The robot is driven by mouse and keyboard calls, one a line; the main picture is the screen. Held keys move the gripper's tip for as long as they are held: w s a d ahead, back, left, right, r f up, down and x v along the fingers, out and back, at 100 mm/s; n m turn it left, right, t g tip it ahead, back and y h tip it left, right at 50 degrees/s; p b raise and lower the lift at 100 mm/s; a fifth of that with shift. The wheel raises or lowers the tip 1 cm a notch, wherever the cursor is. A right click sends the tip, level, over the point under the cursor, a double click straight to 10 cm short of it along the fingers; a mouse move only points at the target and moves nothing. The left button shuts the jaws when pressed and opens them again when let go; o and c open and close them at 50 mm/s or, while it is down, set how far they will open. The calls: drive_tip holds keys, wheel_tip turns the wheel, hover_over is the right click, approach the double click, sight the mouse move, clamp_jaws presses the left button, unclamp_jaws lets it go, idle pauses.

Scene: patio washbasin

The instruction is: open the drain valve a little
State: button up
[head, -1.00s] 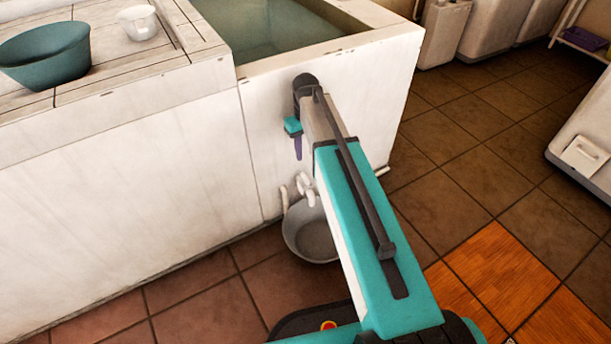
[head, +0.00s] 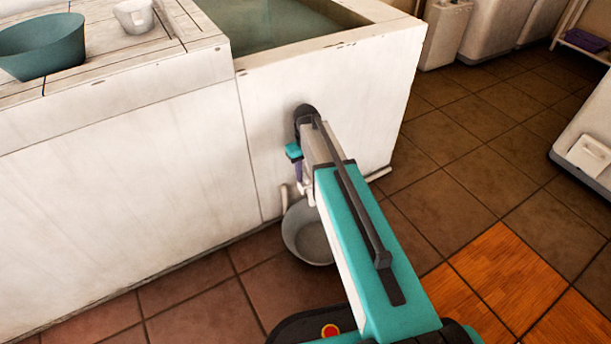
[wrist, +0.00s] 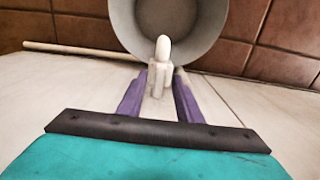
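The drain valve (wrist: 162,62), a white fitting with a rounded lever, shows in the wrist view on the basin's white front wall. In the head view it is mostly hidden behind my arm. My gripper (wrist: 165,72) has two purple fingers set apart. The white valve part stands between their tips, with a narrow gap appearing on each side. In the head view a purple finger of my gripper (head: 299,172) shows low beside the basin wall. I cannot tell whether either finger touches the valve.
A grey bucket (head: 301,241) stands on the floor below the valve; its rim shows in the wrist view (wrist: 215,45). The basin (head: 345,110) holds water. A teal bowl (head: 42,48) and a white cup (head: 133,16) stand on the counter.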

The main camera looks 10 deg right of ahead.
drive_tip(key=shift+f, duration=0.25)
clamp_jaws()
